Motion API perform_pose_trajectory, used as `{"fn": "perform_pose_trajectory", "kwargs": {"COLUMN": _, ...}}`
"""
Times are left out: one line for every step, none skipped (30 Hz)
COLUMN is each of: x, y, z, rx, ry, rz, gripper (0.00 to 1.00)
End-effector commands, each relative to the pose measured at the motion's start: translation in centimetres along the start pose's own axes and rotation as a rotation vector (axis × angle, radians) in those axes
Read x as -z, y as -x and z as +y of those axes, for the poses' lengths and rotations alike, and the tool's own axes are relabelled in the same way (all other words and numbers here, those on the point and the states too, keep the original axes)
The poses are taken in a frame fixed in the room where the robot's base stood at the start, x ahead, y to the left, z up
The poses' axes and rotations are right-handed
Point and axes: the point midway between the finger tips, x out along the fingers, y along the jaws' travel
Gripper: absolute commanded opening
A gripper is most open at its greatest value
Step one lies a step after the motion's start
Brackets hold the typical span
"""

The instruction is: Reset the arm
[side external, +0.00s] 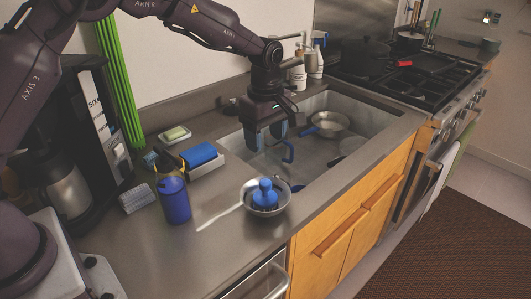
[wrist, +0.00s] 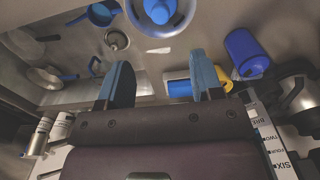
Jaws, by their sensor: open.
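My gripper (side external: 265,135) is open and empty. In the side external view it hangs, fingers down, over the left part of the sink, above the counter level. Its two blue-grey fingers also show apart in the wrist view (wrist: 160,88), with nothing between them. My arm reaches in from the upper left. A small pan (side external: 277,209) with a blue stopper-like object (side external: 264,194) in it sits on the counter in front of the sink, apart from my gripper.
The sink (side external: 375,112) holds a blue-handled pan (side external: 327,123). A blue bottle (side external: 174,199), a blue sponge-like item (side external: 199,154) and a coffee maker (side external: 70,185) stand at left. Soap bottles (side external: 298,72) stand behind the sink. A stove (side external: 425,85) is at right. The front counter is partly clear.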

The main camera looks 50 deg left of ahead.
Motion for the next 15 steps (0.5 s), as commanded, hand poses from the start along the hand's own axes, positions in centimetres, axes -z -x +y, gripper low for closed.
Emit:
{"fn": "perform_pose_trajectory", "kwargs": {"x": 0.0, "y": 0.5, "z": 0.0, "rx": -0.002, "ry": 0.000, "rz": 0.000, "gripper": 0.60}}
{"fn": "perform_pose_trajectory", "kwargs": {"x": 0.0, "y": 0.7, "z": 0.0, "rx": -0.001, "ry": -0.002, "rz": 0.000, "gripper": 0.60}}
{"fn": "perform_pose_trajectory", "kwargs": {"x": 0.0, "y": 0.8, "z": 0.0, "rx": 0.000, "ry": -0.011, "rz": 0.001, "gripper": 0.60}}
{"fn": "perform_pose_trajectory", "kwargs": {"x": 0.0, "y": 0.9, "z": 0.0, "rx": 0.000, "ry": -0.023, "rz": 0.001, "gripper": 0.60}}
{"fn": "perform_pose_trajectory", "kwargs": {"x": 0.0, "y": 0.9, "z": 0.0, "rx": 0.000, "ry": -0.042, "rz": 0.001, "gripper": 0.60}}
{"fn": "perform_pose_trajectory", "kwargs": {"x": 0.0, "y": 1.0, "z": 0.0, "rx": -0.002, "ry": -0.077, "rz": 0.002, "gripper": 0.60}}
{"fn": "perform_pose_trajectory", "kwargs": {"x": 0.1, "y": 1.0, "z": 0.0, "rx": -0.003, "ry": -0.111, "rz": 0.003, "gripper": 0.60}}
{"fn": "perform_pose_trajectory", "kwargs": {"x": 0.1, "y": 0.8, "z": -0.1, "rx": 0.001, "ry": -0.150, "rz": 0.005, "gripper": 0.60}}
{"fn": "perform_pose_trajectory", "kwargs": {"x": 0.2, "y": 0.4, "z": -0.5, "rx": 0.013, "ry": -0.207, "rz": 0.009, "gripper": 0.60}}
{"fn": "perform_pose_trajectory", "kwargs": {"x": 0.3, "y": 0.0, "z": -1.0, "rx": 0.027, "ry": -0.257, "rz": 0.010, "gripper": 0.60}}
{"fn": "perform_pose_trajectory", "kwargs": {"x": 0.4, "y": -0.3, "z": -1.5, "rx": 0.038, "ry": -0.308, "rz": 0.009, "gripper": 0.60}}
{"fn": "perform_pose_trajectory", "kwargs": {"x": 0.4, "y": -0.3, "z": -2.2, "rx": 0.046, "ry": -0.380, "rz": 0.005, "gripper": 0.60}}
{"fn": "perform_pose_trajectory", "kwargs": {"x": 0.4, "y": -0.1, "z": -2.7, "rx": 0.048, "ry": -0.434, "rz": 0.002, "gripper": 0.60}}
{"fn": "perform_pose_trajectory", "kwargs": {"x": 0.5, "y": 0.2, "z": -3.3, "rx": 0.049, "ry": -0.488, "rz": -0.002, "gripper": 0.60}}
{"fn": "perform_pose_trajectory", "kwargs": {"x": 0.6, "y": 0.9, "z": -4.2, "rx": 0.047, "ry": -0.560, "rz": -0.007, "gripper": 0.60}}
